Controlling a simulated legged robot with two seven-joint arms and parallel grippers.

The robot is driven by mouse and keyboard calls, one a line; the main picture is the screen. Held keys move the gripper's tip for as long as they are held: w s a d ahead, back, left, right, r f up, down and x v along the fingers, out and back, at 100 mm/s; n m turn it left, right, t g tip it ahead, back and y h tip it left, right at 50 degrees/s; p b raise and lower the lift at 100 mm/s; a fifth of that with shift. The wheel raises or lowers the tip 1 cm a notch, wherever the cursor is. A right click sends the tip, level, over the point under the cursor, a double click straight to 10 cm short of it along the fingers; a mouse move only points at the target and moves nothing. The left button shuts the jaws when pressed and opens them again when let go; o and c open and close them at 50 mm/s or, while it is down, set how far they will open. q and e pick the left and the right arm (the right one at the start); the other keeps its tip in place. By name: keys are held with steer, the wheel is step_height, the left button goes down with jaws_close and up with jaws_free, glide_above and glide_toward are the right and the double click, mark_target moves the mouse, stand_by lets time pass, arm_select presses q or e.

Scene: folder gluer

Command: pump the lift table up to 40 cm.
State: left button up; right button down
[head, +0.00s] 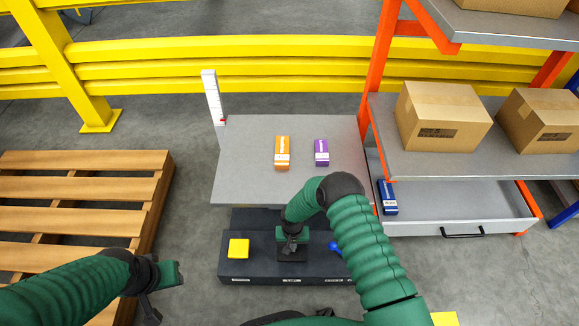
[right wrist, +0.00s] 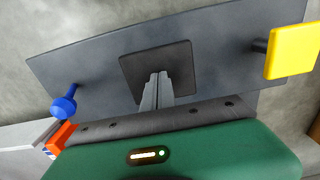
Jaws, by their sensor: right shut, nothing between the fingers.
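The lift table's grey top (head: 245,180) stands over a dark base (head: 255,268). A white scale (head: 211,92) rises at its back left corner, with a red marker (head: 222,121) low on it; its numbers are too small to read. The base carries a yellow pedal (head: 238,248), a blue knob (head: 334,247) and a dark square pad (right wrist: 135,62) between them. My right gripper (head: 291,240) is shut and empty above the pad; its fingers (right wrist: 158,85) overlap the pad in the wrist view, and contact is unclear. My left gripper (head: 158,293) is at lower left, its jaws unclear.
An orange box (head: 282,152) and a purple box (head: 321,152) lie on the tabletop. An orange-framed rack (head: 440,165) with cartons and an open drawer (head: 450,222) stands close on the right. A wooden pallet (head: 80,205) lies left, a yellow rail (head: 250,65) behind.

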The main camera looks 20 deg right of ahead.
steer(key=shift+f+b, duration=0.75)
steer(key=shift+f, duration=0.45)
step_height(320, 180, up, 9)
steer(key=p, duration=0.7)
steer(key=shift+r+p, duration=0.15)
steer(key=shift+p, duration=0.2)
steer(key=shift+f, duration=0.25)
stand_by(0.7)
steer(key=shift+b, duration=0.3)
step_height(320, 180, down, 9)
steer(key=b, duration=0.7)
steer(key=shift+r, duration=0.1)
step_height(320, 180, up, 9)
steer(key=p, duration=0.7)
steer(key=shift+r, duration=0.15)
